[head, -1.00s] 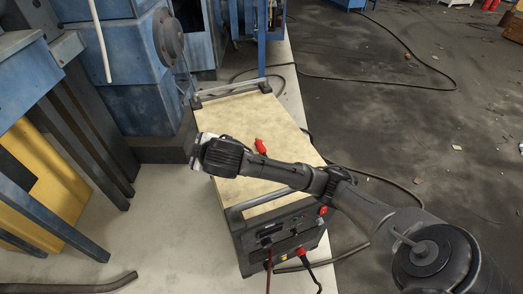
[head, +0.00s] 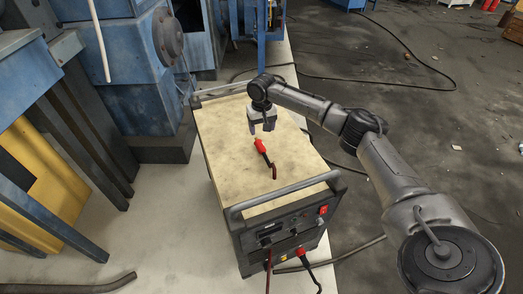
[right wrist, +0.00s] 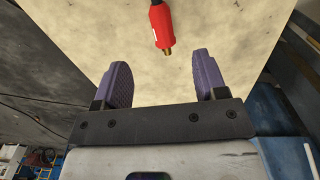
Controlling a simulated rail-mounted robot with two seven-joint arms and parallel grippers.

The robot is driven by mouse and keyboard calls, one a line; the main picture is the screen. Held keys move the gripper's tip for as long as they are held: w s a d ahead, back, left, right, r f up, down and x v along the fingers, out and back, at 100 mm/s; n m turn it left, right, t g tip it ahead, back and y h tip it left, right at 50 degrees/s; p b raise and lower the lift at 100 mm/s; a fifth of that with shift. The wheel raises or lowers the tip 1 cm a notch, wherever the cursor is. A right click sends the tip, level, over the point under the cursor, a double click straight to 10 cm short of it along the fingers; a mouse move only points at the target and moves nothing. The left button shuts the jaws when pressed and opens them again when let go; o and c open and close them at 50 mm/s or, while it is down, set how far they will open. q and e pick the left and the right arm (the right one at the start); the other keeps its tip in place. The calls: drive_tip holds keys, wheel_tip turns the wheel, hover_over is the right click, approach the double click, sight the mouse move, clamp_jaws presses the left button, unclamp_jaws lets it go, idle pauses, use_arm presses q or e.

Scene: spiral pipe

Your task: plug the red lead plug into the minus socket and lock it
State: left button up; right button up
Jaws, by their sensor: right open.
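The red lead plug (head: 260,145) lies on the pale top of the welding machine (head: 225,150), with a short dark lead trailing toward the front. In the right wrist view the plug (right wrist: 161,24) shows its brass tip pointing toward the gripper. My right gripper (head: 262,129) is open and empty, above the top just behind the plug; its two fingers (right wrist: 157,85) are apart with bare top between them. The machine's front panel (head: 290,228) faces the front, with a red-booted lead and another cable at its lower edge. The minus socket cannot be made out. My left gripper is not seen.
A front handle bar (head: 280,193) and a rear bar (head: 225,88) edge the machine's top. Blue machinery (head: 130,80) stands to the left and behind. A cable (head: 400,45) lies on the dark floor at right.

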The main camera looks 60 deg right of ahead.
sight(261, 147)
wheel_tip(261, 147, down, 6)
drive_tip(key=shift+r+b, duration=0.1)
drive_tip(key=shift+b, duration=0.35)
drive_tip(key=shift+a+f+b, duration=0.1)
drive_tip(key=shift+f+b, duration=0.65)
drive_tip(key=shift+f, duration=1.85)
drive_tip(key=shift+c, duration=0.4)
drive_tip(key=c, duration=1)
